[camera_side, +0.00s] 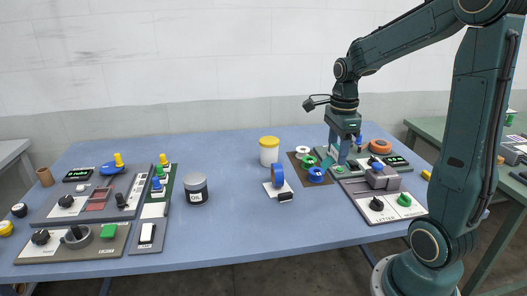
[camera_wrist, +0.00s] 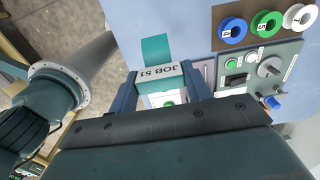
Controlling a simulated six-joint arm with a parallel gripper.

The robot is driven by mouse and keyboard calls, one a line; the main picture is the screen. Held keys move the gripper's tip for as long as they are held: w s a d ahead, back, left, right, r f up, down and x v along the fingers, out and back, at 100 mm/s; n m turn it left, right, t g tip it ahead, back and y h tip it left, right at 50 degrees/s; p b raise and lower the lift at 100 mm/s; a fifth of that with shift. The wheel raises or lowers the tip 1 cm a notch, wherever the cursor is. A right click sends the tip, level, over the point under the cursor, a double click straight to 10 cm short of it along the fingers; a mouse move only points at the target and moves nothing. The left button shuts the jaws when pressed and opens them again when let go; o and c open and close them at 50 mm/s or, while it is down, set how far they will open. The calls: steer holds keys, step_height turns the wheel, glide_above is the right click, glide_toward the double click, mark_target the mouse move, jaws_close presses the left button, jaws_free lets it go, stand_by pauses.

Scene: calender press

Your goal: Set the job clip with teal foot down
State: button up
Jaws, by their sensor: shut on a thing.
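The job clip (camera_wrist: 158,75) is a pale block lettered "JOB 51" with a flat teal foot (camera_wrist: 155,48). In the wrist view my gripper (camera_wrist: 163,86) has one finger on each side of the block and is shut on it. The teal foot sticks out past the fingers, over the blue table. In the side view my gripper (camera_side: 342,158) points down at the panels on the right part of the table. The teal of the clip (camera_side: 328,162) shows there beside the fingers. Whether the foot touches anything below is not clear.
Blue (camera_wrist: 233,30), green and white spools lie near the gripper on a brown mat (camera_side: 294,160). A grey panel with knobs (camera_side: 385,210) is in front of the gripper. The table's middle front is clear.

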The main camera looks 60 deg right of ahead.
mark_target(336, 160)
step_height(336, 160, down, 12)
steer(key=shift+r, duration=0.25)
steer(key=shift+f, duration=0.1)
steer(key=shift+f, duration=1.8)
steer(key=shift+f, duration=0.15)
steer(key=o, duration=0.9)
steer(key=shift+o, duration=0.2)
steer(key=shift+r, duration=6.2)
